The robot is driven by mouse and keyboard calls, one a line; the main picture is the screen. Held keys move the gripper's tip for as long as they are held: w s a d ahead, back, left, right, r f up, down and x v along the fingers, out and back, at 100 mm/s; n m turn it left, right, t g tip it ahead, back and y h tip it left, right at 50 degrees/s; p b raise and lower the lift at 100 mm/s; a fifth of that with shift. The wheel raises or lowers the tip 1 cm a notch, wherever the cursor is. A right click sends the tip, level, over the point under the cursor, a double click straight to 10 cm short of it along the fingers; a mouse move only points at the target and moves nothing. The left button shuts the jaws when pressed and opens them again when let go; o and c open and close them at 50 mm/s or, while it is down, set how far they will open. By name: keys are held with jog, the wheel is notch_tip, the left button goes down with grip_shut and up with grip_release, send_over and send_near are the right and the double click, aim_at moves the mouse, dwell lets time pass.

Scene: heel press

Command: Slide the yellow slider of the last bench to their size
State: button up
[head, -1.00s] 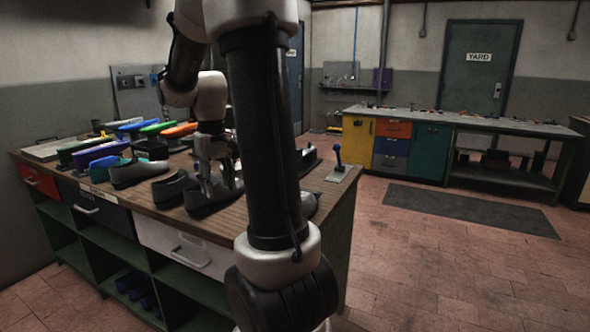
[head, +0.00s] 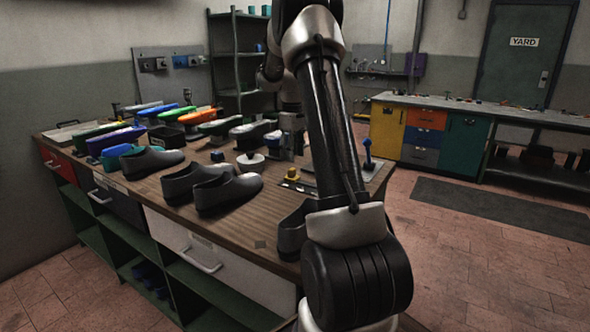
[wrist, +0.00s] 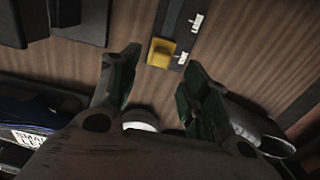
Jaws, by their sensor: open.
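The yellow slider (head: 292,172) is a small block on a dark track plate (head: 299,187) with white labels, on the wooden bench (head: 225,232). In the wrist view the slider (wrist: 161,52) sits on the dark strip beside small white labels, too blurred to read surely. My gripper (wrist: 153,72) is open and empty. The slider shows beyond and between its two fingertips, apart from both. In the head view my gripper is mostly hidden behind my arm.
Black shoes (head: 228,192) stand left of the slider, and another shoe (head: 292,232) is near the front edge. A white round piece (head: 250,162) is close by. A blue-knobbed lever (head: 367,155) stands at the right. Colored shoe forms (head: 200,116) line the back.

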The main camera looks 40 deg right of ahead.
aim_at(292, 169)
notch_tip(292, 169, down, 7)
jog(key=shift+a+r, duration=0.1)
jog(key=shift+r, duration=0.05)
jog(key=shift+c, duration=0.2)
grip_shut()
